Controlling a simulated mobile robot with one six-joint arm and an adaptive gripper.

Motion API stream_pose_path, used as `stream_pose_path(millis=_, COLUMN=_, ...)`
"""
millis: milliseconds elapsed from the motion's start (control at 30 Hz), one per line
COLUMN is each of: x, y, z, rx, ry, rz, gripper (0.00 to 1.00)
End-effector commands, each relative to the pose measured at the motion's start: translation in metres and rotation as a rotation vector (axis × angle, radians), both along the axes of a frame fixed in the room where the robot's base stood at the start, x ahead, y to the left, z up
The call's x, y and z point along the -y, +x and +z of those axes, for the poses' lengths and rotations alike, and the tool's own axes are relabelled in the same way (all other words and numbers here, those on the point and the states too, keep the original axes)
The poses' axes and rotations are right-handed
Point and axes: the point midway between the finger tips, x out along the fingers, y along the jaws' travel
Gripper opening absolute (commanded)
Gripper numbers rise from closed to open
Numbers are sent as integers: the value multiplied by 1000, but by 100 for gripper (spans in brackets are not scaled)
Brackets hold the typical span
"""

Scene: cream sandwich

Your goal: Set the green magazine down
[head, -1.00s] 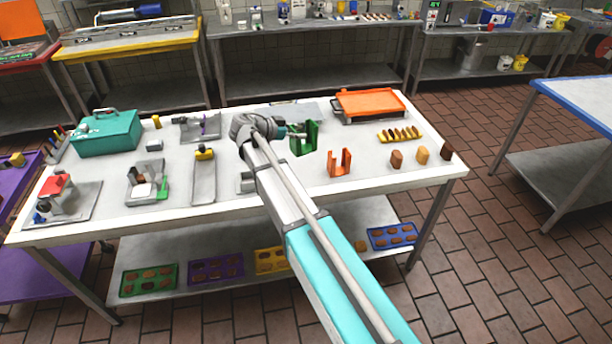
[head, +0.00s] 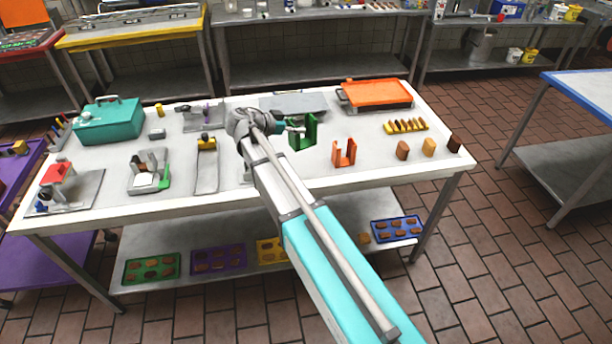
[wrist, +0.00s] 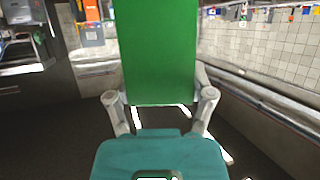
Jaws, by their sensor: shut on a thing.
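The green magazine (head: 308,132) is an upright, U-shaped green holder in the head view, over the right-middle part of the white-topped table (head: 240,172). My gripper (head: 292,131) is shut on its left side. In the wrist view the magazine's flat green face (wrist: 160,52) fills the upper middle, between my gripper's two fingers (wrist: 160,108). I cannot tell whether the magazine's base touches the tabletop.
An orange magazine (head: 344,153) stands to the right. Behind are an orange-lidded tray (head: 376,94) and a grey plate (head: 300,104). Several yellow pieces (head: 405,126) and brown blocks (head: 403,150) are at the right. A teal toolbox (head: 108,124) sits at the left.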

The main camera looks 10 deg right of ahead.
Motion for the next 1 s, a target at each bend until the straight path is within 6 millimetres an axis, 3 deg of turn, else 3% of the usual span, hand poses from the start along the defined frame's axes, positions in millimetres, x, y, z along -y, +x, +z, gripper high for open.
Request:
stream_pose_path(millis=33, x=-7, y=-15, z=-11, rx=0, ry=0, rz=10, gripper=14)
stream_pose_path(millis=200, x=-29, y=-53, z=-30, rx=0, ry=-1, rz=37, gripper=14)
stream_pose_path(millis=400, x=-46, y=-81, z=-43, rx=1, ry=-2, rz=58, gripper=14)
stream_pose_path(millis=800, x=-49, y=-84, z=-42, rx=1, ry=-2, rz=61, gripper=14)
stream_pose_path(millis=1000, x=-45, y=-75, z=-48, rx=0, ry=-1, rz=60, gripper=14)
